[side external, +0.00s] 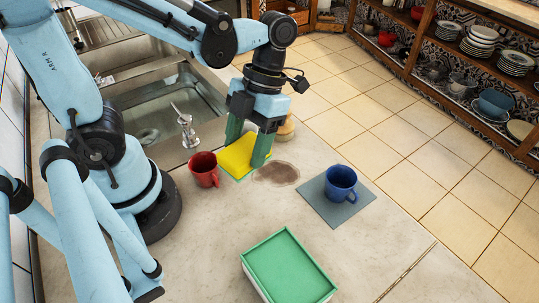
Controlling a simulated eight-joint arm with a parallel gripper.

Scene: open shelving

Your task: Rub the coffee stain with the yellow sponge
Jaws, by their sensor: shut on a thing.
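The yellow sponge (237,159) is a flat rectangle at the counter's surface, just left of the stain. I cannot tell whether it touches the counter. My gripper (248,154) points down with its green fingers on either side of the sponge and is shut on it. The fingers hide part of the sponge's right end. The coffee stain (276,174) is a brownish, irregular patch on the pale counter, to the right of the sponge and gripper.
A red mug (204,170) stands close left of the sponge. A blue mug (341,182) stands on a grey mat (352,205) right of the stain. A green-topped box (288,264) is at the front. The sink (150,125) lies behind left. A round tan object (286,130) is behind the gripper.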

